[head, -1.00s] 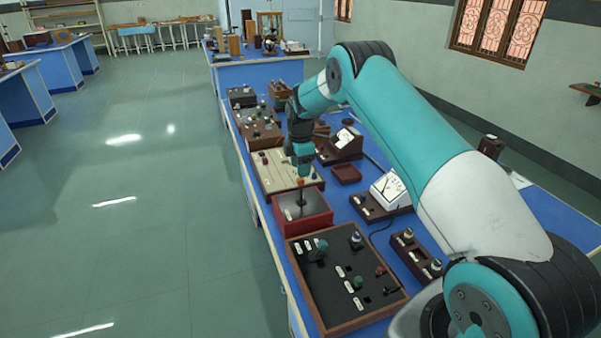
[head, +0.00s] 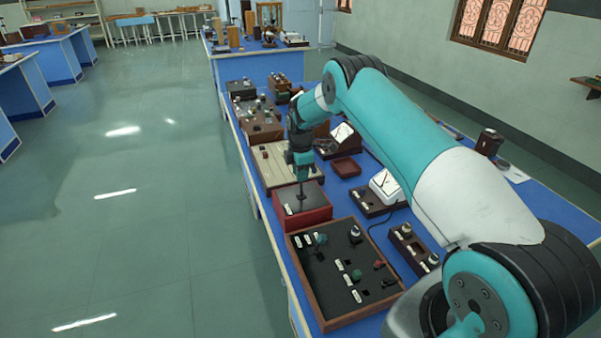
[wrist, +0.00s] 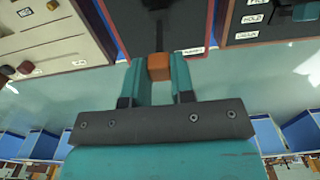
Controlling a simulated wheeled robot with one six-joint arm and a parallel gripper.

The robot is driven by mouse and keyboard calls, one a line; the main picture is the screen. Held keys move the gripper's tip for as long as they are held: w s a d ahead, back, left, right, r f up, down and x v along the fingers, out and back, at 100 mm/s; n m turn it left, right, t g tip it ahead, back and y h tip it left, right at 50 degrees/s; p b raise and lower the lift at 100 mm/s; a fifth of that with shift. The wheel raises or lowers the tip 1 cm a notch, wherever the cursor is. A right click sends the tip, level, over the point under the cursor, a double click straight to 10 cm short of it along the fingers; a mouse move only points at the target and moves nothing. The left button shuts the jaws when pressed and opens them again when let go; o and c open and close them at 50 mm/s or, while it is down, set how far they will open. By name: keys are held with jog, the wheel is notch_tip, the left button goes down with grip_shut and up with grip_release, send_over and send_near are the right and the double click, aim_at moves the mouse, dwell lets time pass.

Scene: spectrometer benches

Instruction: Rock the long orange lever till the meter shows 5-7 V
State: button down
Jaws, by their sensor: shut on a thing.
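The long lever stands on a red box with a dark top (head: 318,214). Its thin dark stem (head: 301,192) rises from the top, and its orange end (wrist: 159,68) shows in the wrist view. My gripper (head: 302,177) is above the box, its teal fingers shut on the orange end from both sides; in the head view they hide the end. A white-faced meter (head: 384,184) on a dark base stands right of the box, partly behind my arm. Another dial meter (head: 343,132) stands farther back. Neither reading is legible here.
A wooden-framed black panel with knobs (head: 335,270) lies in front of the red box. A cream panel (head: 278,163) is just behind it. A small red-brown tray (head: 347,167) and a knobbed block (head: 414,245) are to the right. The floor at left is clear.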

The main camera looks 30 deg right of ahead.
jog(key=shift+d, duration=0.15)
jog(key=d+y+b, duration=0.1)
jog(key=b, duration=0.1)
jog(key=d+y+b, duration=0.1)
jog(key=b, duration=0.1)
jog(key=d+f+y+b, duration=0.1)
jog(key=shift+s+d+t+b, duration=0.1)
jog(key=shift+s+t+b, duration=0.2)
jog(key=shift+b, duration=0.1)
jog(key=shift+s+d+f+b, duration=0.2)
jog(key=shift+d+b, duration=0.4)
jog(key=shift+b, duration=0.2)
jog(key=shift+s+d+f+b, duration=0.15)
jog(key=shift+d+b, duration=0.45)
jog(key=shift+b, duration=0.15)
jog(key=c, duration=1)
grip_release()
jog(key=shift+o, duration=0.2)
jog(key=shift+r, duration=0.2)
